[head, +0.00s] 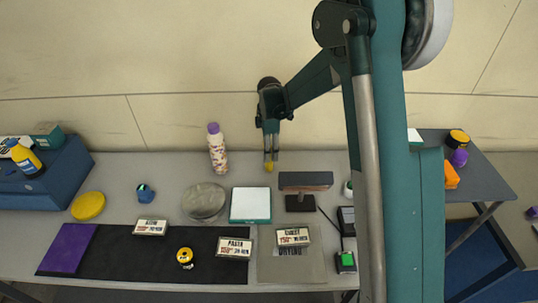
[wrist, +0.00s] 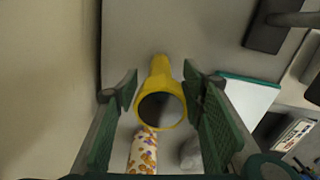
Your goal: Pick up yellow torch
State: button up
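The yellow torch (wrist: 160,72) is in the middle of the wrist view, its round dark lens end facing the camera. In the head view only a small yellow part of the torch (head: 269,167) shows, at the back of the table just below my fingers. My gripper (wrist: 161,80) has its green-padded fingers apart, one on each side of the torch, with small gaps visible beside its head. In the head view my gripper (head: 270,150) points down at the torch from above.
A patterned bottle with a purple cap (head: 218,150) stands to the left, close to my gripper. A dark stand (head: 305,181) and a white-and-teal box (head: 250,205) are nearby on the right and front. The wall (head: 190,115) is close behind. Signs (head: 234,247) lie in front.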

jog(key=shift+f, duration=1)
jog(key=shift+a+f+p, duration=0.1)
jog(key=shift+f+p, duration=0.2)
jog(key=shift+f, duration=2.3)
jog(key=shift+c, duration=0.2)
jog(key=c, duration=1.1)
